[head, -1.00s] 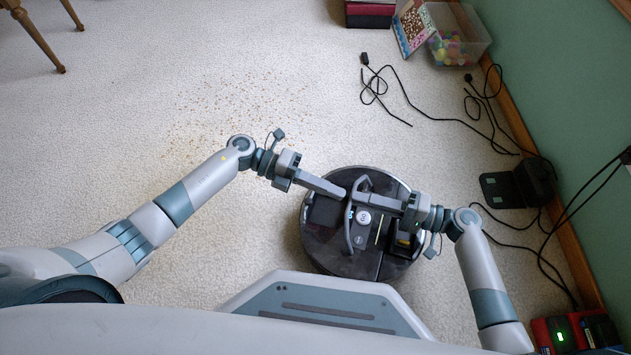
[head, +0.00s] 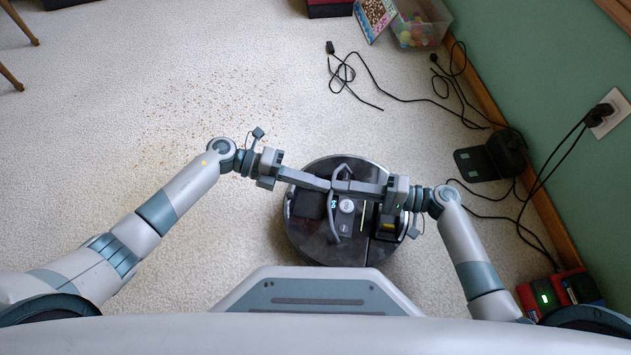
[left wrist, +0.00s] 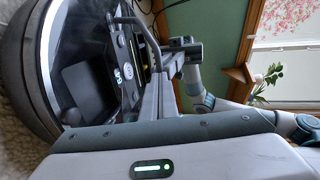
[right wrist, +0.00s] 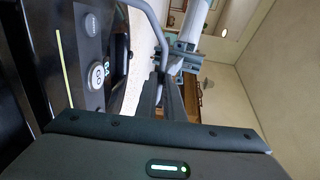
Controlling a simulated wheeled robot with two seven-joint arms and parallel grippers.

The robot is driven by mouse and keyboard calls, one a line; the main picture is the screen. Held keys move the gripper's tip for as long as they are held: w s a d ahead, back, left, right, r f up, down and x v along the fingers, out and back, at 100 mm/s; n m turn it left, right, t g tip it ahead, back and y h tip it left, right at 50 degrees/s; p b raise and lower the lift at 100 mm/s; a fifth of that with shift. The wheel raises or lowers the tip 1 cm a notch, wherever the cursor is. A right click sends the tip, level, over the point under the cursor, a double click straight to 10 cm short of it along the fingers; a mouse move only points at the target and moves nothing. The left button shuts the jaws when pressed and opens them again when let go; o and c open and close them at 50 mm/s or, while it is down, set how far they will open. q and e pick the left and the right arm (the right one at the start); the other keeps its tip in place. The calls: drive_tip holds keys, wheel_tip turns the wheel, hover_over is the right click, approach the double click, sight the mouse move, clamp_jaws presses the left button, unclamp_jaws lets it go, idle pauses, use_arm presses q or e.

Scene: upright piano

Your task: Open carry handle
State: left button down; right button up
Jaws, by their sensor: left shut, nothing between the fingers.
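A round black robot vacuum (head: 310,236) lies on the carpet in front of me. Its grey bar-shaped carry handle (head: 333,222) stands out over the top, across the middle; its curve also shows in the left wrist view (left wrist: 146,34) and the right wrist view (right wrist: 148,18). My left gripper (head: 325,184) comes in from the left, shut and empty, with its tips at the handle's upper part. My right gripper (head: 352,186) comes in from the right, its tips close to the same part. The fingers overlap the handle there, so contact and the right jaw's state are unclear.
A black charging dock (head: 478,162) and loose cables (head: 455,98) lie to the right, near the green wall (head: 545,60). A clear bin of coloured balls (head: 420,25) stands at the back. Crumbs (head: 215,100) are scattered on open carpet behind and left of the vacuum.

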drive_tip(key=o, duration=0.4)
drive_tip(key=shift+a+r, duration=0.1)
drive_tip(key=shift+a, duration=0.35)
use_arm(q)
drive_tip(key=shift+s+d+r, duration=0.25)
drive_tip(key=shift+d, duration=0.35)
use_arm(e)
drive_tip(key=shift+o, duration=0.2)
drive_tip(key=shift+r, duration=0.1)
use_arm(q)
drive_tip(key=shift+f, duration=0.1)
use_arm(e)
drive_tip(key=shift+r, duration=0.1)
use_arm(q)
drive_tip(key=shift+w+a, duration=0.15)
drive_tip(key=shift+a, duration=0.15)
use_arm(e)
drive_tip(key=shift+s+d, duration=0.25)
drive_tip(key=shift+d, duration=1.25)
drive_tip(key=shift+s+d, duration=0.2)
drive_tip(key=shift+d, duration=1.25)
drive_tip(key=shift+s+d, duration=0.25)
drive_tip(key=shift+d, duration=1.25)
